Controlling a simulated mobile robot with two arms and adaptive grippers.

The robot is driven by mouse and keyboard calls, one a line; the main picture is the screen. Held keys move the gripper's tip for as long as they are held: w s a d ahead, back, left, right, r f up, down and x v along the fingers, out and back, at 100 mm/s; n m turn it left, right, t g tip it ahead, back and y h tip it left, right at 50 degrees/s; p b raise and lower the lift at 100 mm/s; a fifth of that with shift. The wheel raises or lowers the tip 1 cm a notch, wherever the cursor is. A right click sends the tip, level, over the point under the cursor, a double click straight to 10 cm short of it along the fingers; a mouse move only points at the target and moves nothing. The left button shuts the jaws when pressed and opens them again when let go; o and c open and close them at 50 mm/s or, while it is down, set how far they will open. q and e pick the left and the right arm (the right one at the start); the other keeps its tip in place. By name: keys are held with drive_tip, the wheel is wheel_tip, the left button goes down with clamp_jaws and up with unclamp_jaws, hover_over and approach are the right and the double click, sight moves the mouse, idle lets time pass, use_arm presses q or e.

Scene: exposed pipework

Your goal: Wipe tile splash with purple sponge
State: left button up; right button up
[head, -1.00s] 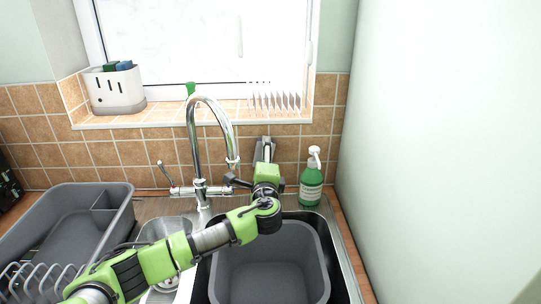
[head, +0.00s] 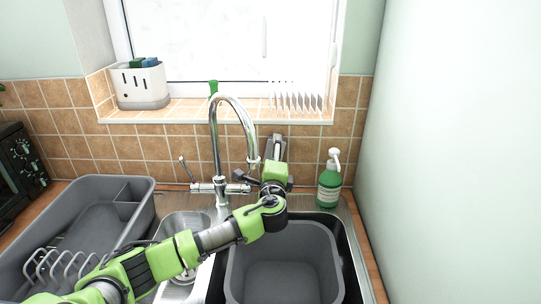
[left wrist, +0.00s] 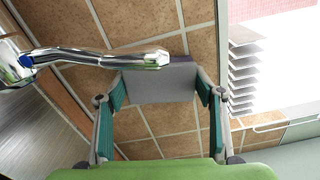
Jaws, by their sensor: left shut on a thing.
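The tile splash (head: 175,150) is brown square tiles with pale grout, behind the sink. It also fills much of the left wrist view (left wrist: 160,116). My left gripper (head: 273,146) is raised against the tiles, right of the tap. In the left wrist view my left gripper (left wrist: 161,88) is shut on the sponge (left wrist: 158,84), which shows a greyish face and a thin purple edge. The sponge is close to the tiles; I cannot tell if it touches. In the head view the gripper hides the sponge. My right gripper is out of view.
The chrome tap (head: 217,140) stands just left of my arm. A green soap bottle (head: 330,184) is to the right. A grey basin (head: 283,262) sits in the sink; a grey dish rack (head: 75,225) is at left. A white caddy (head: 141,86) stands on the windowsill.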

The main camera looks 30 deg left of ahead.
sight(288, 148)
use_arm(q)
drive_tip(key=shift+w+d, duration=0.3)
drive_tip(key=shift+d, duration=0.3)
drive_tip(key=shift+w+d, duration=0.25)
drive_tip(key=shift+d, duration=0.3)
drive_tip(key=shift+w+d+b, duration=0.5)
drive_tip(key=shift+d, duration=0.4)
drive_tip(key=shift+w+d, duration=0.3)
drive_tip(key=shift+d, duration=0.4)
